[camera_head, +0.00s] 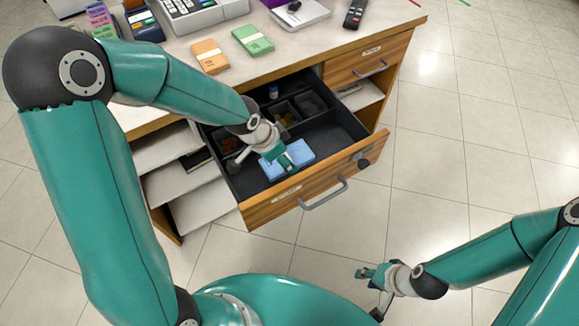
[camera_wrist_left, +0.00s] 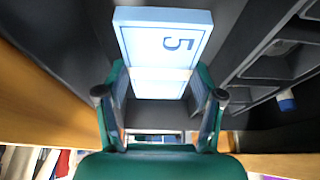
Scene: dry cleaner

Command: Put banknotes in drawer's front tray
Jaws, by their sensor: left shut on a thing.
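A light blue banded banknote bundle (camera_head: 302,149) is at the front tray of the open drawer (camera_head: 257,210). In the left wrist view the bundle (camera_wrist_left: 160,38) shows a "5" and a pale band. My left gripper (camera_head: 288,160) is shut on it, with a finger on each side. I cannot tell whether the bundle touches the tray floor. The dark front tray (camera_head: 334,137) has bare room right of the bundle. My right gripper (camera_head: 368,273) is apart from the drawer, above the floor; its finger gap is unclear.
An orange bundle (camera_head: 210,56) and a green bundle (camera_head: 253,40) lie on the counter (camera_head: 300,54). A cash register (camera_head: 188,12) stands behind. The drawer's rear compartments (camera_head: 296,107) hold small items. A closed drawer (camera_head: 368,60) is at the right. The floor at right is clear.

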